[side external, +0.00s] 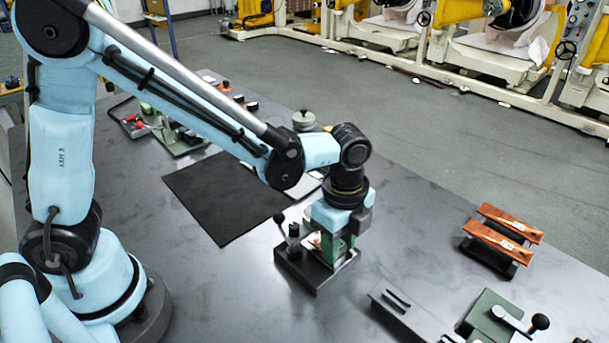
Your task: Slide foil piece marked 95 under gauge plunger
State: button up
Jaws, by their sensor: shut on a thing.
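My gripper (333,243) points down over the gauge (313,272), a dark block base with a green upright and a small post with a black-knobbed lever on its left. The gripper is shut on a thin foil piece (315,239), of which only a small copper-coloured bit shows at the gauge. The gripper hides most of the foil and the plunger, so I cannot tell whether the foil is under the plunger. No 95 marking can be read.
Two copper strips with white labels (505,241) lie on a dark rack at the right. A green device with a black-knobbed handle (497,318) and a dark slotted block (395,308) stand at front right. A black mat (222,195) lies behind left. The table between the gauge and rack is clear.

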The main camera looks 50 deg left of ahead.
jog(key=shift+a, duration=0.35)
dwell(0.4)
jog(key=shift+f, duration=0.1)
dwell(0.5)
jog(key=o, duration=0.7)
jog(key=shift+r, duration=1.5)
jog(key=shift+o, duration=0.4)
